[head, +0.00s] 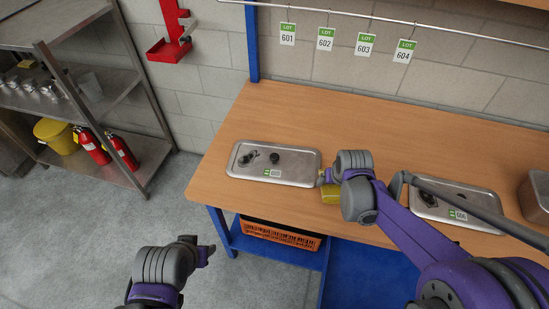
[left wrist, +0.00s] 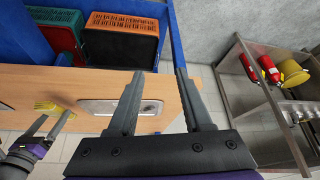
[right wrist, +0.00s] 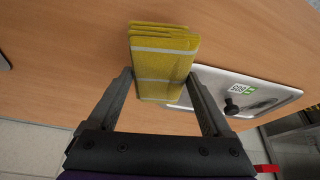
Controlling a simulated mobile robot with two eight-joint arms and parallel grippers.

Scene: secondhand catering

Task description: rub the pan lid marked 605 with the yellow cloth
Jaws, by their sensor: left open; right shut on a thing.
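The yellow cloth (head: 331,194), folded, is in my right gripper (head: 328,180); the right wrist view shows it as a striped pad (right wrist: 165,65) between the fingers. It is at the right end of a steel pan lid (head: 300,161), which lies on the table with a black knob and a green-and-white tag. The tag, upside down in the right wrist view (right wrist: 241,88), appears to read 605. I cannot tell whether the cloth touches the lid. My left gripper (head: 210,250) is open and empty, off the table's front left; its fingers show in the left wrist view (left wrist: 158,80).
A second tagged steel lid (head: 480,210) lies to the right, partly behind my right arm, near a metal pan (head: 537,195). Lot tags 601 to 604 hang from a rail (head: 400,20). An orange crate (head: 280,234) is under the table. The table behind the lids is clear.

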